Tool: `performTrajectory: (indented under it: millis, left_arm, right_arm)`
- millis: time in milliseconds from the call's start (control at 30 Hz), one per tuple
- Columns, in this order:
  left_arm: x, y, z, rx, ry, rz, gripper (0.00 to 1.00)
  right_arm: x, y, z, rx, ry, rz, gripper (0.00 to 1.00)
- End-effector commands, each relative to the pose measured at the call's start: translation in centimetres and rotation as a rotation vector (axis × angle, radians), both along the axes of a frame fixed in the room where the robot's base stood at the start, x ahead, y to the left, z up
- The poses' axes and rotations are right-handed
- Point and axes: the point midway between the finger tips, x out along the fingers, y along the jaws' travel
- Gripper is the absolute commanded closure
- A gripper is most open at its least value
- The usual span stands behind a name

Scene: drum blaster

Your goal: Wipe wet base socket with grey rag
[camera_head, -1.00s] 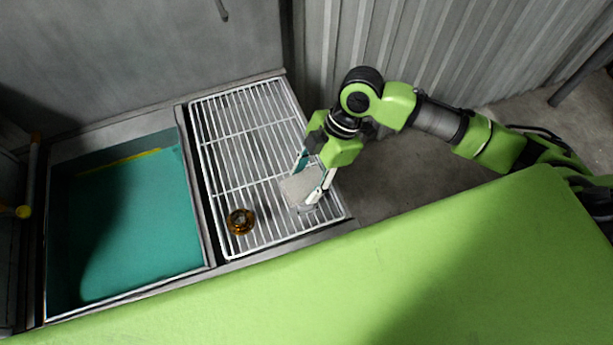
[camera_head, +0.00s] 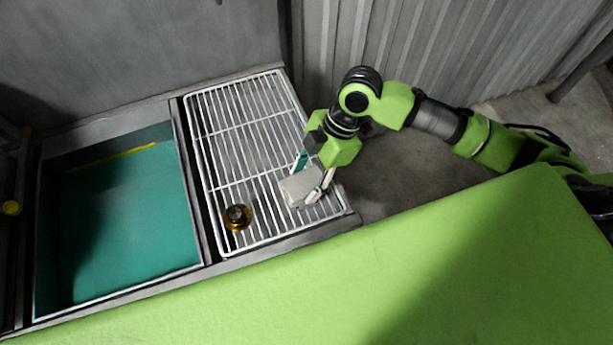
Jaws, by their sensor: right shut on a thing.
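A small round amber-and-dark base socket (camera_head: 238,217) sits on the white wire rack near its front left. The grey rag (camera_head: 298,187) is a pale folded pad at the right side of the rack. My right gripper (camera_head: 312,178) is shut on the grey rag and holds it over the rack, to the right of the base socket and apart from it. Whether the rag touches the wires I cannot tell. My left gripper is not in view.
The white wire rack (camera_head: 232,134) has free room behind the socket. A basin with a teal floor (camera_head: 120,225) lies to the left, with a metal rim between. A grey wall stands behind. My green body covers the front.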

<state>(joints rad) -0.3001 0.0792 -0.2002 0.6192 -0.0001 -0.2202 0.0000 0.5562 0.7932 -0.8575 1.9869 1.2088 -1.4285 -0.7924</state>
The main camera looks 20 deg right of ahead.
Motion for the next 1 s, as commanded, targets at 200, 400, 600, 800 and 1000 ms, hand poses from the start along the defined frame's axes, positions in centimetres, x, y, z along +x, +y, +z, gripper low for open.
performTrajectory:
  millis: [200,400,600,800,1000]
  left_arm:
    - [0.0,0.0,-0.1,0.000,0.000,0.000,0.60]
    - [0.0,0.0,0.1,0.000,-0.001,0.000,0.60]
    - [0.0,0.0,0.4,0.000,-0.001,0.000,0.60]
    - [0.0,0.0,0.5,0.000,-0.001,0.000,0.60]
    - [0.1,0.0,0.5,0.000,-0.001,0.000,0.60]
  right_arm:
    - [0.0,0.0,-0.4,0.000,0.000,0.000,0.71]
    - [0.0,-0.4,-0.4,0.000,0.001,-0.001,0.71]
    - [0.2,-1.7,-0.3,-0.001,0.000,-0.002,0.71]
    - [0.2,-2.2,-0.4,0.000,0.000,0.000,0.71]
    - [0.2,-2.1,-0.4,0.001,0.000,0.000,0.71]
